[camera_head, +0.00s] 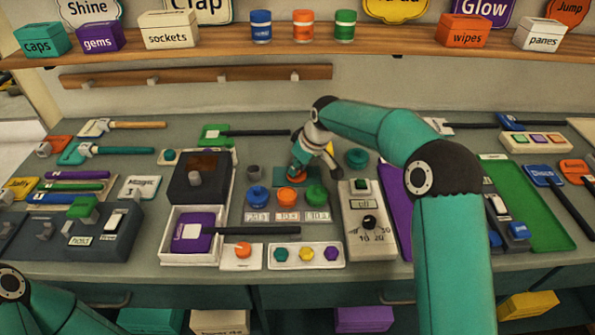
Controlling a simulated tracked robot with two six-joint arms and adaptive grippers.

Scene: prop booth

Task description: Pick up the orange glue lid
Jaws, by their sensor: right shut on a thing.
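My right gripper (302,164) points down over a small teal mat (283,183) at the middle of the table. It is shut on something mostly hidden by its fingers. A small orange piece (303,179) shows at the fingertips; I cannot tell whether it is the glue lid. Another round orange piece, lid-like, (287,199) stands nearer me, between a blue one (257,197) and a green one (317,195), apart from the gripper. My left arm shows only at the lower left corner; its gripper is out of view.
A dark box (186,190) stands left of the gripper and a white dial unit (366,237) to the right. A white tray (303,267) with coloured pieces lies in front. The shelf (222,52) behind holds jars and boxes. Tools crowd both sides.

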